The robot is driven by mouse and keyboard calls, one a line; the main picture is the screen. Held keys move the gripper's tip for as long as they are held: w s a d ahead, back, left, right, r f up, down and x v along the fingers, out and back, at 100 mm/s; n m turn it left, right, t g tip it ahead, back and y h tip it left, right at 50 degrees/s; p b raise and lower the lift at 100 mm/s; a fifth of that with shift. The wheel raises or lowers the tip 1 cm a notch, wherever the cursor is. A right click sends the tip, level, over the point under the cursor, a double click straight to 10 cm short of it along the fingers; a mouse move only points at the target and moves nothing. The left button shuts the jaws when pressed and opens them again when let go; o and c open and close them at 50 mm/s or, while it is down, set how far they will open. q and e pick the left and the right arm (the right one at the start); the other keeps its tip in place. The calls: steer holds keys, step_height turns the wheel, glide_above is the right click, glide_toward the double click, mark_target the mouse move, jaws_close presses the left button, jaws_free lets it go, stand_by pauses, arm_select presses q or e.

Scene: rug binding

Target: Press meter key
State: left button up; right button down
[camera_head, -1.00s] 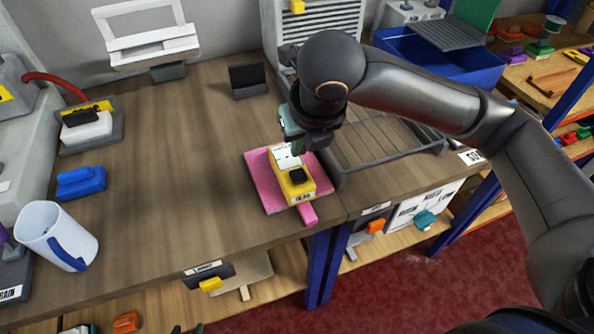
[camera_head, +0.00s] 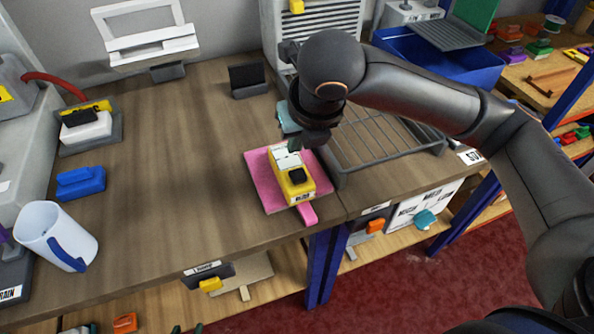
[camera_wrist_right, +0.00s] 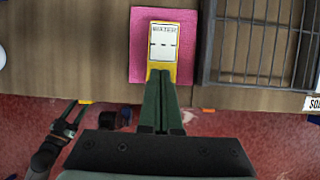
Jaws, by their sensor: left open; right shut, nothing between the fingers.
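The yellow meter (camera_head: 280,186) lies on a pink mat (camera_head: 262,190) near the bench's front edge. It has a white panel and a raised black key (camera_head: 297,176) at its near end. The right wrist view shows the meter's panel (camera_wrist_right: 163,42) with dark dashes; there the key is hidden behind my fingers. My right gripper (camera_head: 294,146) is shut and empty, above the meter's far end, and its dark green fingers point at the meter in the wrist view (camera_wrist_right: 158,74). I cannot tell the gap. My left gripper (camera_head: 187,329) is open, low at the bottom edge.
A wire rack (camera_head: 385,150) stands just right of the mat. A white mug (camera_head: 50,235), a blue block (camera_head: 80,182) and a black stand (camera_head: 247,80) are on the bench. The wood between them and the mat is clear.

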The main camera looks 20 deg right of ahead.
steer(key=w+a+r+m+t+y, duration=0.25)
steer(key=w+r+t, duration=0.25)
steer(key=r, duration=0.3)
steer(key=w+a+r+m+t+y, duration=0.1)
steer(key=w+a+r+t+y, duration=0.1)
steer(key=w+r+t+y, duration=0.45)
steer(key=s+a+r+n+g+y, duration=0.35)
steer(key=s+r+n+y, duration=0.8)
steer(key=r, duration=0.45)
steer(key=s+a+f+n+g+h, duration=0.3)
steer(key=s+f+n+g, duration=0.5)
steer(key=f+n+g, duration=0.4)
steer(key=w+d+f+m+t+h, duration=0.2)
steer(key=w+d+f+t+h, duration=0.4)
steer(key=d+f+h, duration=0.5)
step_height(320, 180, down, 3)
steer(key=shift+w+d+f+m+h, duration=0.1)
steer(key=shift+w+d+m+h, duration=0.25)
steer(key=shift+w+d, duration=0.35)
